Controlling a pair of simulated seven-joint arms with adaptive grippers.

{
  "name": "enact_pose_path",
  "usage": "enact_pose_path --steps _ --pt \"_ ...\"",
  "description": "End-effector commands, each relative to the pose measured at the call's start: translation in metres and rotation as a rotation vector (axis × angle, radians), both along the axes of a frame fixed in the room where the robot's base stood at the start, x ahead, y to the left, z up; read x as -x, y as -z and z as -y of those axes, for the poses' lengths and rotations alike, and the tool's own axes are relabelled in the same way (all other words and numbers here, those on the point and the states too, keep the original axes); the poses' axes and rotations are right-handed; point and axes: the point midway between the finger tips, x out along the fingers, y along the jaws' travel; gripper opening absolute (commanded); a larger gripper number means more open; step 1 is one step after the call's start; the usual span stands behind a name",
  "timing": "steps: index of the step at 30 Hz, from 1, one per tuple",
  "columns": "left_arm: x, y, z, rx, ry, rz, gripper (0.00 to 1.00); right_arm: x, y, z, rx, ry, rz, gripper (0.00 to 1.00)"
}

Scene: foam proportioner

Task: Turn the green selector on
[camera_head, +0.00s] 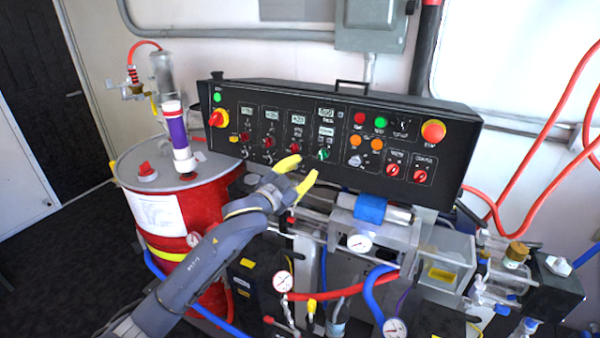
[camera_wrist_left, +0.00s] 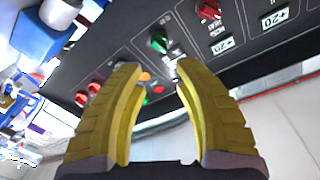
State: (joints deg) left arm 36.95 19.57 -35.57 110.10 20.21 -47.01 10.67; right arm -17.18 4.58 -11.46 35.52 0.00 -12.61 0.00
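The green selector (camera_head: 323,153) is a small green knob on the black control panel (camera_head: 440,158), right of several red knobs. My left gripper (camera_head: 302,171) is in front of the panel, a little below and left of the green selector in the head view. Its yellow fingers are apart and empty. In the left wrist view the green selector (camera_wrist_left: 158,42) lies just beyond the gap between the fingertips (camera_wrist_left: 157,68), not between the fingers. No contact with the knob shows. My right gripper is in neither view.
Red knobs (camera_head: 268,142) sit left of the selector, and orange buttons (camera_head: 355,140) sit right of it. A red drum (camera_head: 205,205) stands at left. Pipes, gauges and a blue-wrapped cylinder (camera_head: 370,208) crowd the space below the panel.

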Motion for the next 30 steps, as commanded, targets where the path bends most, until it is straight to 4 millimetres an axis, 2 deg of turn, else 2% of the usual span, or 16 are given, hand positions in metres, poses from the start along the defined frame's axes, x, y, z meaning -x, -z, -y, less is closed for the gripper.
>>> enact_pose_path --steps 6,15,19,21,24,27,30 --pt "0.008 -0.001 -0.004 0.001 0.001 0.0 0.32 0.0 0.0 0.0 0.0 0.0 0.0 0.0" --pt "0.009 0.0 -0.005 0.001 0.001 0.0 0.34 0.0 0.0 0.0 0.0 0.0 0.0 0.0" --pt "0.013 0.011 0.001 0.013 0.007 -0.02 0.32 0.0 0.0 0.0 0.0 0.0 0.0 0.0" --pt "0.019 0.016 0.011 0.054 0.014 -0.037 0.32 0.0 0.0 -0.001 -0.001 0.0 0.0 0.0" --pt "0.033 0.013 0.023 0.145 0.016 -0.06 0.32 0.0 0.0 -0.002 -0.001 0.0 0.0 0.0" --pt "0.046 0.006 0.026 0.271 -0.005 -0.106 0.32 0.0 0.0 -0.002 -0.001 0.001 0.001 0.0" --pt "0.057 0.0 0.019 0.406 -0.042 -0.162 0.32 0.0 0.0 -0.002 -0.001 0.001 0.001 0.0"
